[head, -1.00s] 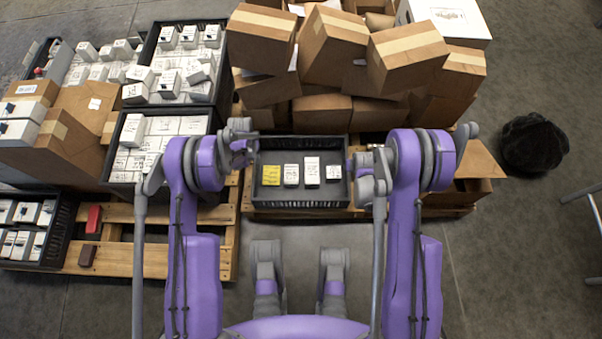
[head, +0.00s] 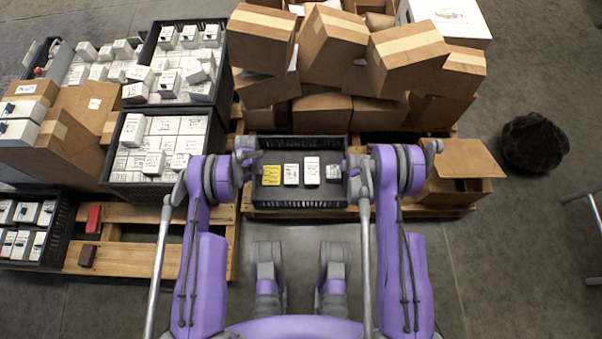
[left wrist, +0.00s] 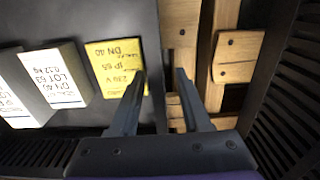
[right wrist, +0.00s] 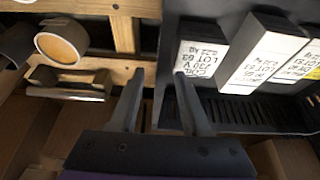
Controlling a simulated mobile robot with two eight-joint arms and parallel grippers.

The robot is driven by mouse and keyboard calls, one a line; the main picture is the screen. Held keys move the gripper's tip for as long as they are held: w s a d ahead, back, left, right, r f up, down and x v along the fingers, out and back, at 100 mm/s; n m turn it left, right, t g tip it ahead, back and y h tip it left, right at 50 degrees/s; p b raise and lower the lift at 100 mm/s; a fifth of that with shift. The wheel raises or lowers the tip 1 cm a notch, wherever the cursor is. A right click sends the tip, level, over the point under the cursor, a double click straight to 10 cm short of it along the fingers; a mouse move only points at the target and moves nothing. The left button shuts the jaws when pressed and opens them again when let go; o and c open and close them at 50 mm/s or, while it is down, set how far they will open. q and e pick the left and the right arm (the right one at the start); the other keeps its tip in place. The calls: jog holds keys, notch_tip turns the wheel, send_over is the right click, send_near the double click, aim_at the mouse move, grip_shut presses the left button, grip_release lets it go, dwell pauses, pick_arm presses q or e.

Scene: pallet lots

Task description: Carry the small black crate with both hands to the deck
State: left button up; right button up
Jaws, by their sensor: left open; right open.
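The small black crate (head: 300,201) stands on a wooden pallet in front of me, holding one yellow-labelled box (head: 271,175) and several white boxes (head: 311,171). My left gripper (head: 251,162) is at its left wall, open. In the left wrist view its fingers (left wrist: 156,85) sit either side of the crate's wall (left wrist: 153,60), one over the yellow label, one over the slats outside. My right gripper (head: 349,170) is at the right wall, open. In the right wrist view its fingers (right wrist: 160,80) likewise straddle that wall. Whether either finger touches the crate cannot be told.
Piled cardboard boxes (head: 330,45) stand right behind the crate. An open carton (head: 458,190) is at its right. Larger black crates of white boxes (head: 160,150) stand left. A red object (head: 93,217) lies on the left pallet (head: 150,262). A black round object (head: 535,143) is on the floor, right.

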pick_arm(q)
grip_shut()
pick_arm(e)
grip_shut()
dwell(1.1)
